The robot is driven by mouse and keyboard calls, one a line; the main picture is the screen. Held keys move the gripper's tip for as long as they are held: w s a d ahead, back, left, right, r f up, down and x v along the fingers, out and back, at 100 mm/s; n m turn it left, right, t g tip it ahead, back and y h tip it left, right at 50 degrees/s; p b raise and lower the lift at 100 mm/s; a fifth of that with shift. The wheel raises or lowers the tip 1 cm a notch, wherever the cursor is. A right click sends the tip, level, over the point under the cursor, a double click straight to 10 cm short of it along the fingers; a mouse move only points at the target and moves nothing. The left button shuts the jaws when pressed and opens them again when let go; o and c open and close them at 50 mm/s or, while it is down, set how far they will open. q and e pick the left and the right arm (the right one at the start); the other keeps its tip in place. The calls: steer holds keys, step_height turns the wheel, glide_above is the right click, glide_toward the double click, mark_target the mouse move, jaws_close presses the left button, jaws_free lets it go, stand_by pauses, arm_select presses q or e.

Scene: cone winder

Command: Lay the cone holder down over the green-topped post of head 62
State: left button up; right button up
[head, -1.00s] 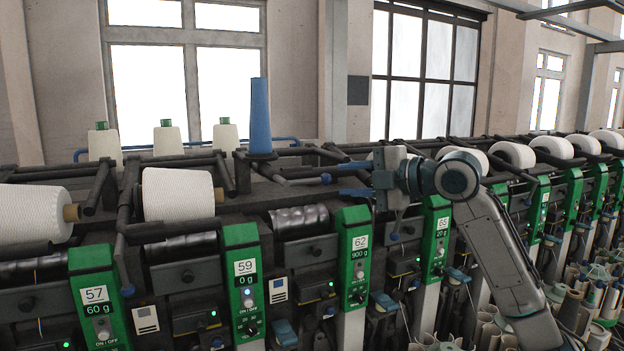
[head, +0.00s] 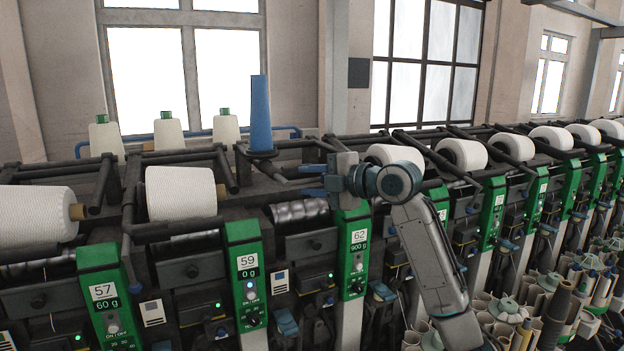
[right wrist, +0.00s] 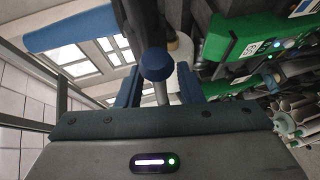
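Head 62 has a green-topped post (head: 354,245) with a "62" label and a 900 g display, right of the middle. Its cone holder (head: 275,178) is a dark bar reaching from beside the blue cone toward my right gripper (head: 314,181). In the right wrist view, a blue knob (right wrist: 157,64) on a grey stem lies between the blue fingers of my right gripper (right wrist: 157,88). The fingers are apart, with gaps visible beside the stem, so the gripper looks open around it. My left gripper is not in view.
A white yarn package (head: 180,191) lies at head 59 (head: 246,275). More packages (head: 463,154) line the machine to the right.

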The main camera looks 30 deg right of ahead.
jaws_close()
steer(key=shift+f, duration=0.1)
